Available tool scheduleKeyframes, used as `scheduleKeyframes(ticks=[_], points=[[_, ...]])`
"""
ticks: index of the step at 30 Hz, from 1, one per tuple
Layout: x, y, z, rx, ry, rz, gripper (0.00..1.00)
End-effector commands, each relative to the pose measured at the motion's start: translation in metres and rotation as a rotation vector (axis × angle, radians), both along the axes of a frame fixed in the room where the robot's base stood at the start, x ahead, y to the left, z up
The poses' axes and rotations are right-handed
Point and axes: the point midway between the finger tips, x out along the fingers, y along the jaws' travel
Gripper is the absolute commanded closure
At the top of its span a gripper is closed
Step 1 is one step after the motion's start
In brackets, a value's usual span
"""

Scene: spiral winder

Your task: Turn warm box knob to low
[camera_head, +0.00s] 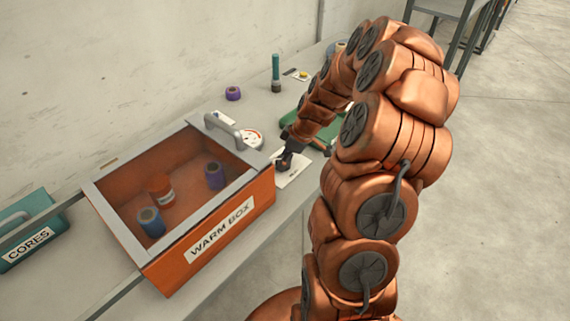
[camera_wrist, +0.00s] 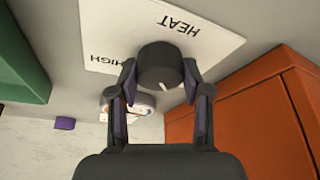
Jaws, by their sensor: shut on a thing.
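The warm box (camera_head: 215,232) is an orange open-topped box with a white WARM BOX label, in the head view left of my gripper (camera_head: 287,156). In the wrist view the dark round knob (camera_wrist: 160,66) sits on a white plate (camera_wrist: 197,33) reading HEAT and HIGH, seen upside down. A short white mark on the knob points to the picture's lower right. No LOW lettering shows; part of the plate is hidden behind the knob and fingers. My gripper (camera_wrist: 160,90) is shut on the knob, one finger on each side. The orange box side (camera_wrist: 245,115) shows at right.
Spools stand inside the box. A round dial (camera_head: 250,138) is beside a grey handle (camera_head: 225,130) at its far end. A green object (camera_head: 318,134) lies beyond my gripper; a purple spool (camera_head: 233,93) and green bottle (camera_head: 276,72) stand further back. A CORES bin (camera_head: 30,228) is at left.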

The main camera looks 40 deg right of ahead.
Motion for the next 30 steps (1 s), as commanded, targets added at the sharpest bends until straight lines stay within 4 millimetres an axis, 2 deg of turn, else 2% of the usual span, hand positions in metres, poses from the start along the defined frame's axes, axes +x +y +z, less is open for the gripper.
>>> scheduleKeyframes(ticks=[1,15,24,30], points=[[-0.0016,0.0017,-0.0054,0.001,0.001,-0.042,0.87],[-0.0021,0.0028,-0.0019,-0.001,0.001,-0.462,0.87],[-0.0014,0.0032,-0.0010,-0.001,0.001,-0.634,0.87],[-0.0011,0.0031,-0.0005,0.000,0.001,-0.690,0.87]])
